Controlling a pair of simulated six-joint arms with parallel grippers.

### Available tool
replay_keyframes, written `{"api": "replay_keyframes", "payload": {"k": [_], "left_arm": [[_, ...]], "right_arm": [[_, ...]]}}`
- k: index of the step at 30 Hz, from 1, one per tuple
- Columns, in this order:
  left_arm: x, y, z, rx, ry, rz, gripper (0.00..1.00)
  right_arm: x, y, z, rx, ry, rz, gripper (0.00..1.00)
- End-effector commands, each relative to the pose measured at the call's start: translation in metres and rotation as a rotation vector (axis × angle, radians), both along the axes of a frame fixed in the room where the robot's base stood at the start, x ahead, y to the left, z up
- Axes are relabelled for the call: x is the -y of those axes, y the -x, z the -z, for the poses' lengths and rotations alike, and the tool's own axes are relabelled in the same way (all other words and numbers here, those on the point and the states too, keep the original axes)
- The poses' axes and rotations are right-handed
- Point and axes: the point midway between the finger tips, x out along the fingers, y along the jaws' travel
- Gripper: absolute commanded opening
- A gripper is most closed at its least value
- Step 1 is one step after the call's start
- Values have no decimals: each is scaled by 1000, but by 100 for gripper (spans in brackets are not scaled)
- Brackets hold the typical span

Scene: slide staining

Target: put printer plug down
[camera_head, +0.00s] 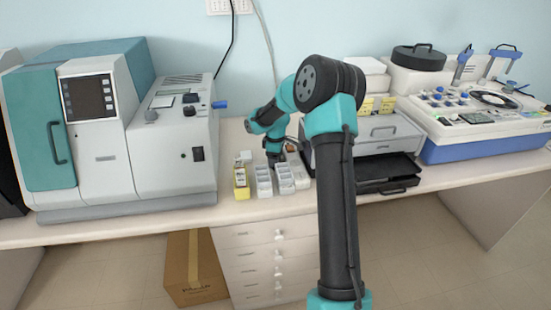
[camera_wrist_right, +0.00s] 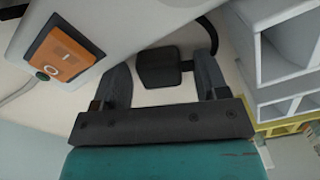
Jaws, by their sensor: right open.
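The printer plug is a small black block (camera_wrist_right: 163,68) in the right wrist view, lying on the pale bench top with its black cable running off to the upper right. My right gripper (camera_wrist_right: 163,85) is open, with one finger on each side of the plug and a gap visible around it. In the head view my right gripper (camera_head: 274,159) points down at the bench, left of the grey printer (camera_head: 390,134). The plug is hidden or too small to tell there. My left gripper is not in view.
White racks (camera_head: 263,181) and a yellow box (camera_head: 241,183) stand in front of the right gripper. A light body with an orange switch (camera_wrist_right: 65,55) is close by in the wrist view. A large teal and grey machine (camera_head: 170,150) stands left; a black tray (camera_head: 388,177) fronts the printer.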

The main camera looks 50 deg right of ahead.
Motion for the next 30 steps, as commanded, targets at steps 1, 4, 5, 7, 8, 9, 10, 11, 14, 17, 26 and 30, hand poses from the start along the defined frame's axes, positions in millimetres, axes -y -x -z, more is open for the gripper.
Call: {"api": "replay_keyframes", "payload": {"k": [1,4,5,7,8,9,10,11,14,17,26,30], "left_arm": [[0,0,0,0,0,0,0],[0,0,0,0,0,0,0],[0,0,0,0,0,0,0],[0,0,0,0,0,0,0],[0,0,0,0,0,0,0],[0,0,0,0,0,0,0],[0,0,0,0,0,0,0],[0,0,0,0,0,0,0],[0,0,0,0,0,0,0],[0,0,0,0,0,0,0],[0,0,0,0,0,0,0],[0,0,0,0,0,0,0]], "right_arm": [[0,0,0,0,0,0,67],[0,0,-1,0,0,0,67],[0,0,-2,0,0,0,67],[0,0,-6,1,0,0,67],[0,0,-9,1,0,0,67],[0,-1,-13,3,1,0,67],[0,-1,-17,3,2,0,67],[0,-1,-21,3,2,1,67],[0,-1,-37,4,2,0,67],[0,-1,-56,4,2,0,67],[0,0,-111,3,2,0,67],[0,0,-126,1,0,0,67]]}}
